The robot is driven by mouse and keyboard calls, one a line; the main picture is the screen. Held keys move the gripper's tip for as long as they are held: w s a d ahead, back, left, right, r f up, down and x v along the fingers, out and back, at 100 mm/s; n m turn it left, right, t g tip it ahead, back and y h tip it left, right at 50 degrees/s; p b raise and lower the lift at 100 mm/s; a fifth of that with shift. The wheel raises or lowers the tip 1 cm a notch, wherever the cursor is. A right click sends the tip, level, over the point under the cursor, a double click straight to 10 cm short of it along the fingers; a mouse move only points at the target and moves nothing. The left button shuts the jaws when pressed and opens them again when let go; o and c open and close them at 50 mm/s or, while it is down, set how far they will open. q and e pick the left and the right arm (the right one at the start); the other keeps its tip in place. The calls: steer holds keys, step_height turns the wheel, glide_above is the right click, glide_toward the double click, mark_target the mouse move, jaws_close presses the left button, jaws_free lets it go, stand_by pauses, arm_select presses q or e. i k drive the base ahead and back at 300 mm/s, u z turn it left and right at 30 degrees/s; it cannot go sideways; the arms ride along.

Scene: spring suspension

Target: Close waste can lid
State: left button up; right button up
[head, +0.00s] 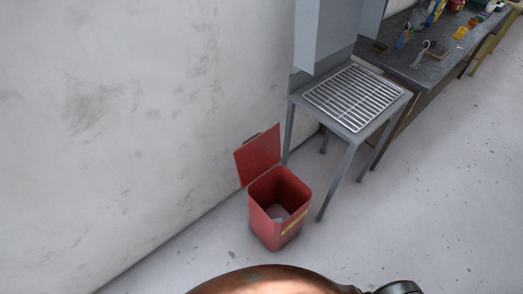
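A red square waste can (272,228) stands upright on the floor close to the wall, with a yellow label on its front right side. Its red lid (258,154) is open, tilted up and back toward the wall, with a dark handle at its top edge. The inside of the can shows, with something pale at the bottom. Neither of my grippers is in view.
A metal stand with a wire grate (353,97) is just right of the can, one leg close to it. A dark workbench (433,62) with tools lies behind it. The wall (120,110) fills the left. A copper-coloured rounded surface (275,281) and a dark part cross the bottom edge. Floor on the right is clear.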

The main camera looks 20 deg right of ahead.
mark_target(257, 155)
steer(key=u, duration=1.9)
steer(key=i, duration=0.65)
steer(key=z, duration=1.9)
